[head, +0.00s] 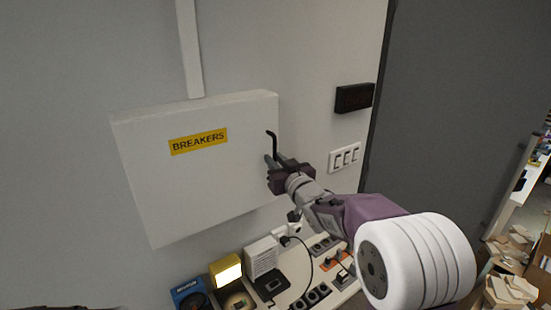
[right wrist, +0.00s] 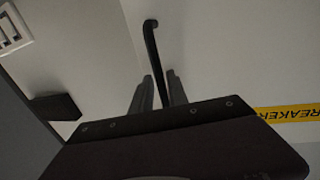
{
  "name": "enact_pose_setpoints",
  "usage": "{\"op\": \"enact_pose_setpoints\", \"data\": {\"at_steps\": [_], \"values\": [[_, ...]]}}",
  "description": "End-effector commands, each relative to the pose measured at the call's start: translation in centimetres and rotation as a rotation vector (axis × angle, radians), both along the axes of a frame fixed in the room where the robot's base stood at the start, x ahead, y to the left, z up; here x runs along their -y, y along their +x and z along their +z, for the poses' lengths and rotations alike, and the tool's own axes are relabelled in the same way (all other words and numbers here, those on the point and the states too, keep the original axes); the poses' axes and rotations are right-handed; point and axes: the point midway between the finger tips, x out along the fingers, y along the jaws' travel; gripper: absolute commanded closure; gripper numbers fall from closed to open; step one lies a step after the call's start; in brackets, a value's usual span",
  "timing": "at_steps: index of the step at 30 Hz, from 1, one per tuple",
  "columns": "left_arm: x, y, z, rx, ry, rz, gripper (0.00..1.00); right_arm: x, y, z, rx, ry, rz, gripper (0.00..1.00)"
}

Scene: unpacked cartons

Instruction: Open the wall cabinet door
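The white wall cabinet (head: 195,200), with a yellow BREAKERS label (head: 198,141), is on the grey wall; its door looks closed. A black bar handle (head: 271,142) stands out near the door's right edge. It also shows in the right wrist view (right wrist: 152,48), running down between my fingers. My right gripper (head: 275,162) is at this handle, with one finger on each side of the bar. In the right wrist view the fingers (right wrist: 159,85) sit close to the bar and look shut on it. The handle's lower part is hidden by the gripper. My left gripper is not in view.
Below the cabinet is a shelf with sockets, cables, a yellow box (head: 226,271) and a white box (head: 261,256). Switches (head: 345,157) and a black display (head: 354,97) are on the wall to the right. A dark grey panel (head: 450,110) stands farther right.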

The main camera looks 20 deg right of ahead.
Motion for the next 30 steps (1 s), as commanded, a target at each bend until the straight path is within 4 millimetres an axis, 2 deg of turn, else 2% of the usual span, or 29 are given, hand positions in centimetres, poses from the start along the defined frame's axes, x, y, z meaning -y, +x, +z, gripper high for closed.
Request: {"op": "enact_pose_setpoints", "data": {"at_steps": [4,6,30], "values": [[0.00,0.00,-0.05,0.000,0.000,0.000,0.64,-0.01,-0.02,-0.02,0.000,0.000,0.000,0.80],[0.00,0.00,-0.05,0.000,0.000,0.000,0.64,-0.01,-0.03,-0.02,0.000,0.000,0.000,1.00],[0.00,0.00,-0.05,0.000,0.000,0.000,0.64,0.02,-0.06,-0.06,-0.001,0.001,0.000,1.00]]}}
